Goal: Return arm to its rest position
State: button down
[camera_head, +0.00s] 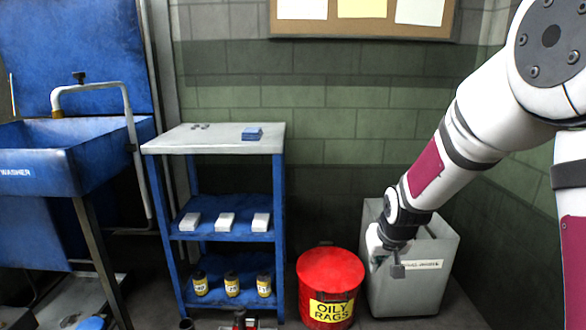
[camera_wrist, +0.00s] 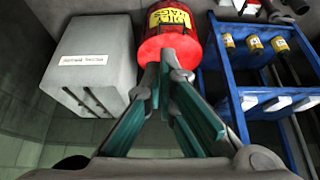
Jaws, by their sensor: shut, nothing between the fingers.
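My white arm (camera_head: 455,145) with dark red bands reaches down from the upper right in the head view. My gripper (camera_head: 397,270) hangs in front of the grey bin (camera_head: 420,285), low on the right. In the wrist view, the two teal-padded fingers of my gripper (camera_wrist: 168,62) come together at their tips, with nothing held between them. The fingertips overlap the red oily rags can (camera_wrist: 172,42) in that view, but I cannot tell how far away it is.
A blue shelf cart (camera_head: 280,220) with a pale top holds small white boxes (camera_head: 225,222) and yellow-labelled bottles (camera_head: 232,284). The blue washer (camera_head: 75,165) stands at left. The oily rags can (camera_head: 328,280) sits between cart and bin. A green block wall closes the back.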

jog(key=s+r+g, duration=0.1)
jog(key=s+r, duration=0.5)
jog(key=s, duration=0.5)
jog(key=s+r+g, duration=0.2)
jog(key=s+r, duration=0.4)
jog(key=s, duration=0.4)
jog(key=s+a+r+g, duration=0.1)
jog(key=s+g, duration=0.1)
jog(key=s, duration=2)
notch_tip(320, 180, up, 37)
jog(key=t+p, duration=0.3)
jog(key=p, duration=3.2)
jog(key=shift+d+t, duration=0.15)
jog(key=shift+t, duration=0.15)
jog(key=shift+s+r, duration=0.1)
